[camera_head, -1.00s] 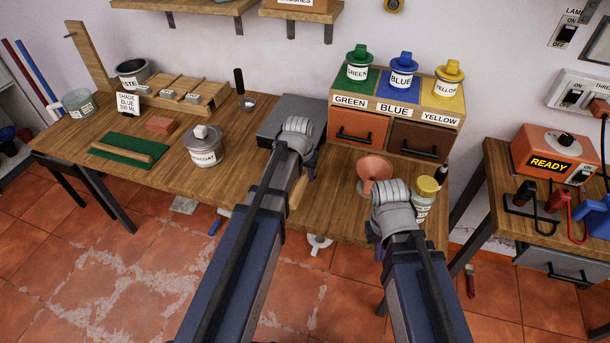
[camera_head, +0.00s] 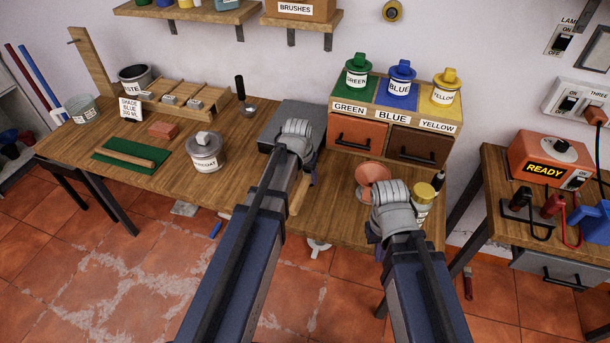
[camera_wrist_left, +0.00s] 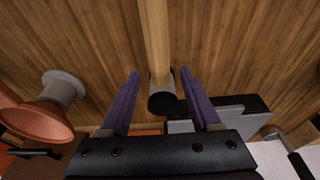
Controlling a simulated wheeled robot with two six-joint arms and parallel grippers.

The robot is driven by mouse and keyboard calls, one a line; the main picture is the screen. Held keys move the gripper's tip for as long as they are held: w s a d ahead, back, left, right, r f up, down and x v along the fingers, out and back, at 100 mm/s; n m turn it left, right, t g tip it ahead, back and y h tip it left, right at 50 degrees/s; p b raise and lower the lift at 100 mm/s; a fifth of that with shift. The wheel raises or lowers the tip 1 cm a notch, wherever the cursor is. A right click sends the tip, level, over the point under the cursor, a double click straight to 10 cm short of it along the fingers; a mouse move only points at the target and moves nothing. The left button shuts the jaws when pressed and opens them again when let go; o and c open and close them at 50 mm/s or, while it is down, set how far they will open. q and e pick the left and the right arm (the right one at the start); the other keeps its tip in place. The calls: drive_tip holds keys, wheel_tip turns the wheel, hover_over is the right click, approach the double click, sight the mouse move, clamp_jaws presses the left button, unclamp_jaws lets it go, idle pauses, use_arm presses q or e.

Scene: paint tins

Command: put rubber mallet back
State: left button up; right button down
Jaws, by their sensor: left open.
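The rubber mallet shows in the left wrist view as a pale wooden handle (camera_wrist_left: 155,35) with a dark cylindrical end (camera_wrist_left: 162,101). Its handle (camera_head: 299,196) also shows in the head view, on the workbench near the front edge, partly hidden by my left gripper (camera_head: 303,168). In the left wrist view my left gripper (camera_wrist_left: 159,73) is open, its two purple fingers on either side of the mallet with gaps between. My right gripper (camera_head: 385,220) is over the bench's right part; its fingertips are hidden by its wrist.
A grey slab (camera_head: 285,124) lies behind my left gripper. The drawer box (camera_head: 365,161) stands at the back. A lidded tin (camera_head: 206,158) stands to the left.

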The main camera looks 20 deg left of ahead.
sight(302, 188)
use_arm(q)
drive_tip(key=p+v, duration=0.8)
drive_tip(key=v, duration=0.2)
drive_tip(key=s+d+f+m+g+y, duration=0.1)
drive_tip(key=s+d+m+g, duration=0.2)
drive_tip(key=s+d, duration=1)
drive_tip(key=s, duration=0.4)
drive_tip(key=shift+d, duration=0.15)
